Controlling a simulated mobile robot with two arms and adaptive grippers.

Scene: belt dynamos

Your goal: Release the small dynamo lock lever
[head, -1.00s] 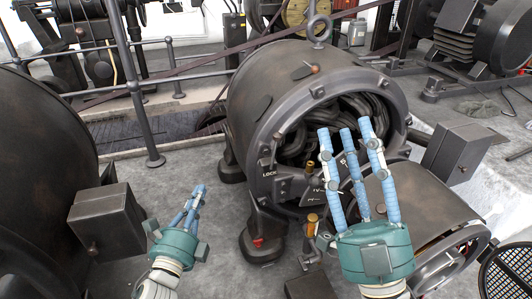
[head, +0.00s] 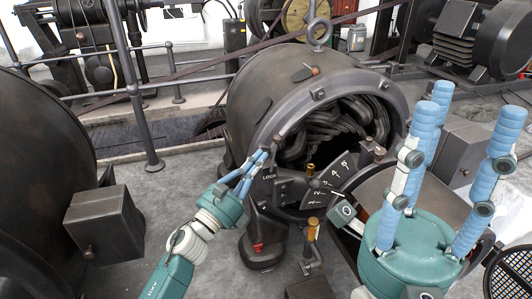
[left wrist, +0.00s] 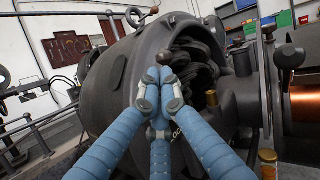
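The small dynamo is the open-ended drum (head: 275,85) in the middle of the head view, with dark coils inside. A LOCK plate (head: 269,177) sits at its lower left rim, beside a numbered dial plate (head: 330,177). My left gripper (head: 262,157) is at the rim just above the LOCK plate. In the left wrist view its blue fingers (left wrist: 161,76) come together at the tips.
A brass knob (head: 311,168) and a brass-handled lever (head: 313,232) stand near the dial. A larger drum (head: 40,170) with a box (head: 104,222) fills the left. Railings (head: 135,90) stand behind. Bare floor (head: 165,200) lies between the drums.

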